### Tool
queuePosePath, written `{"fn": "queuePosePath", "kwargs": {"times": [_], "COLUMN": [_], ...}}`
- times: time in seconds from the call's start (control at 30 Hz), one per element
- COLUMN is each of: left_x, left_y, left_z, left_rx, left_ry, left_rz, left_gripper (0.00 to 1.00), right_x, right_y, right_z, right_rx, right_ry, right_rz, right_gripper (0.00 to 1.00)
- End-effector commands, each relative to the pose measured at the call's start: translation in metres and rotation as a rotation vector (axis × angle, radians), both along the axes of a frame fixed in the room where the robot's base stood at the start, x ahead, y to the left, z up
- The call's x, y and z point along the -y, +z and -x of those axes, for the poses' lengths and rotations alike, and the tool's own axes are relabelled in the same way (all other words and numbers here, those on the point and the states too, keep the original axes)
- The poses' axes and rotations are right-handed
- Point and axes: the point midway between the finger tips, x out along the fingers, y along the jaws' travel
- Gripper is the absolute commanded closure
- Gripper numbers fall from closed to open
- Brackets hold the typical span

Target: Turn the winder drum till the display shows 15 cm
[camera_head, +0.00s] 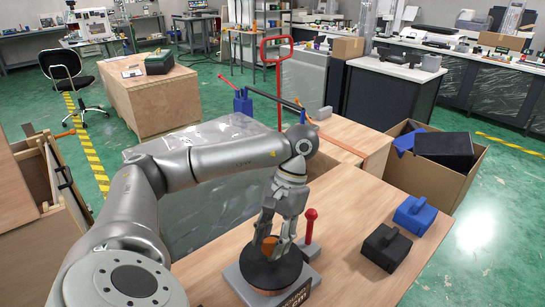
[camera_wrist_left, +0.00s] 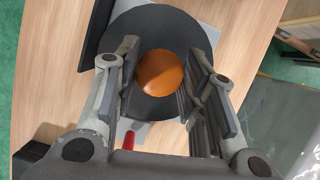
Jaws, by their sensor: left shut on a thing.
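The winder drum (camera_head: 262,270) is a flat black disc on a grey base, standing on the wooden table at the bottom middle of the head view. An orange knob (camera_head: 269,245) rises from its top. My left gripper (camera_head: 272,241) points down from above with its fingers around the knob, shut on it. In the left wrist view the round knob (camera_wrist_left: 161,72) sits between the fingers over the black disc (camera_wrist_left: 150,22). The display (camera_head: 298,295) is at the drum's front right; "cm" shows, but the number is unreadable and partly cut off. My right gripper is not in view.
A red-handled post (camera_head: 310,226) stands close behind the drum, to its right. A black block (camera_head: 386,247) and a blue block (camera_head: 414,215) lie farther right on the table (camera_head: 350,225). A cardboard box (camera_head: 468,176) stands beyond. The table between drum and blocks is clear.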

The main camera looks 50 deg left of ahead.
Motion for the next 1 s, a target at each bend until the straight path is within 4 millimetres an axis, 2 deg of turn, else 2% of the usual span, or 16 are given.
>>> {"fn": "queuePosePath", "kwargs": {"times": [0.07, 0.1, 0.27, 0.67, 1.0], "left_x": [0.0, 0.0, 0.0, 0.0, -0.002], "left_y": [0.001, 0.001, 0.0, 0.002, 0.024], "left_z": [0.0, 0.0, 0.0, -0.001, -0.01], "left_rx": [0.002, 0.002, 0.002, 0.002, 0.005], "left_ry": [0.001, 0.001, 0.002, 0.002, 0.003], "left_rz": [0.0, 0.0, 0.0, -0.001, -0.001], "left_gripper": [1.0, 0.61, 0.41, 0.41, 0.41], "right_x": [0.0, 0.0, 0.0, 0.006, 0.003], "right_y": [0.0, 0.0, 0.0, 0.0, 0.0], "right_z": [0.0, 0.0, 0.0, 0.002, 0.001], "right_rx": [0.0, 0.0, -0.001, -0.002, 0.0], "right_ry": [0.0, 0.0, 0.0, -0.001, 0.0], "right_rz": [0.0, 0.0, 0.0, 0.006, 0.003], "right_gripper": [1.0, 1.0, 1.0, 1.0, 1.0]}}
